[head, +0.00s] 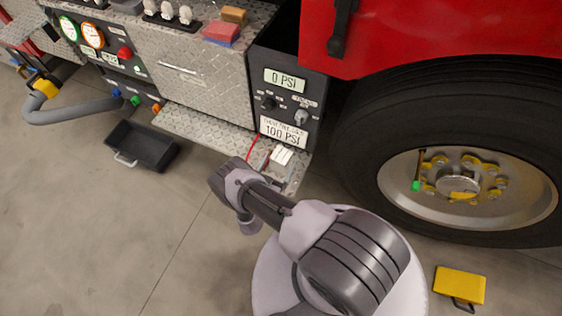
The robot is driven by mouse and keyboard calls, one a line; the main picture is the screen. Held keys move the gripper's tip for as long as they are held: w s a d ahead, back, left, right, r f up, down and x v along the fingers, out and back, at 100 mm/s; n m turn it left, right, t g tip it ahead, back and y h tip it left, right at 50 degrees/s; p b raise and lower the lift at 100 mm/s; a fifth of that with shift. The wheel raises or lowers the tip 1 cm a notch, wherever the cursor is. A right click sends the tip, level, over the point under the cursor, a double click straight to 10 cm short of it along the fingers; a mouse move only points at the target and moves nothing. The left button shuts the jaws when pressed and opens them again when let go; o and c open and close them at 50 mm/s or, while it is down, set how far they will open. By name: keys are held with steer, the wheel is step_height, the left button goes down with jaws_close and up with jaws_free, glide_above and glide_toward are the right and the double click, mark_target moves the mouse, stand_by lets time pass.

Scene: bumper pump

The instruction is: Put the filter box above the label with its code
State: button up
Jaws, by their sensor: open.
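My gripper (219,178) is the dark end of my arm, above the floor in front of the step plate. It looks empty, and its fingers are hard to make out from here. No box can be surely told as the filter box. A small white, box-like thing (281,156) sits on the step plate below the pump panel, right of and beyond my gripper. I cannot tell which label carries the filter's code.
A red and blue block (221,34) and a tan block (234,15) lie on the bumper top. A black tray (142,146) stands on the floor at left. The big wheel (455,190) is at right, with a yellow case (459,285) on the floor below it.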

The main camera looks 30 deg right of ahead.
mark_target(284, 149)
steer(key=b+x, duration=0.3)
steer(key=x, duration=0.3)
steer(key=shift+w+a, duration=0.1)
steer(key=shift+w, duration=0.15)
steer(key=shift+r, duration=0.15)
jaws_close()
